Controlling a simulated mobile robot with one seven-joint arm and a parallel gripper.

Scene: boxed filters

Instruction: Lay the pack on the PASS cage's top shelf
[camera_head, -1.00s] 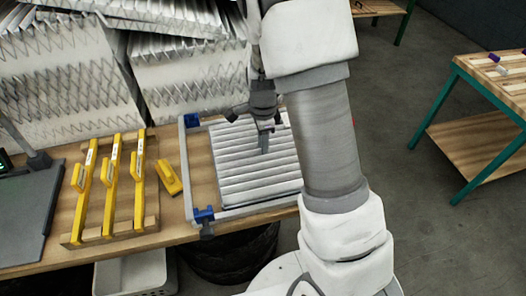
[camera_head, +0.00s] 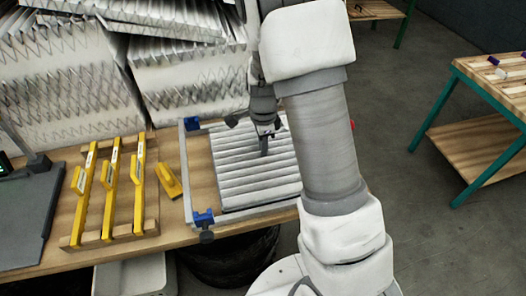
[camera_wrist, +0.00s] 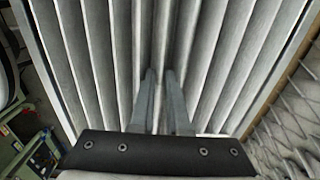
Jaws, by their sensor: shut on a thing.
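The pack (camera_head: 238,182), a pale grey pleated filter, lies flat within a metal frame with blue corner pieces on the wooden bench. My gripper (camera_head: 264,152) is over the pack's upper right part with its fingers down at the pleats. In the wrist view my gripper (camera_wrist: 160,78) has both fingers close together, shut on a pleat of the pack (camera_wrist: 108,50). My arm hides the pack's right edge in the head view. I see no cage marked PASS in either view.
The metal frame (camera_head: 188,170) surrounds the pack on the bench (camera_head: 172,228). Yellow gauges (camera_head: 110,190) and a small yellow block (camera_head: 167,181) lie to the left. Large pleated filters (camera_head: 65,85) are stacked behind. A green-legged table (camera_head: 497,85) stands right, across open floor.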

